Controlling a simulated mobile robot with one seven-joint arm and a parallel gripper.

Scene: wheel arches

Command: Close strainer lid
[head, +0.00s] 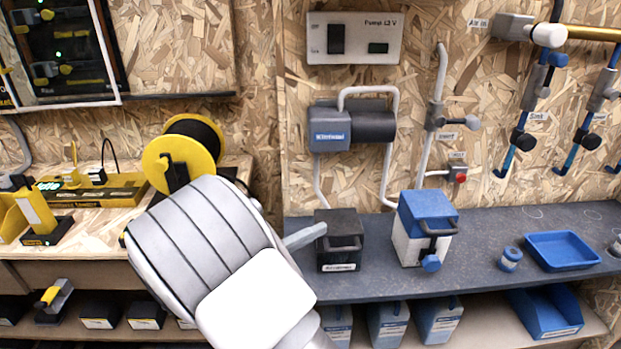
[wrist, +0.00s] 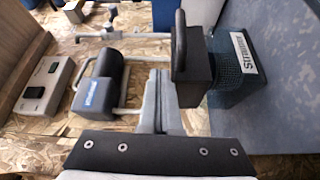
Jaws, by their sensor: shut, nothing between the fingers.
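The strainer (head: 338,262) is a small dark box on the grey counter, left of the blue-and-white container. Its black lid (wrist: 192,80) with a bar handle sits at the top of the box. In the wrist view the mesh body (wrist: 228,75) carries a "Strainer" label. I cannot tell whether the lid lies fully flat on the body. My gripper (head: 322,230) is shut and empty, with its fingertips at the upper left of the strainer. In the wrist view the fingers (wrist: 160,78) end beside the lid; contact is unclear.
A blue-and-white container (head: 408,245) stands right of the strainer. A blue tray (head: 562,251) and small blue jar (head: 510,260) are further right. The pump (head: 352,125) and pipes hang on the wall behind. A yellow spool (head: 170,162) stands behind my arm.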

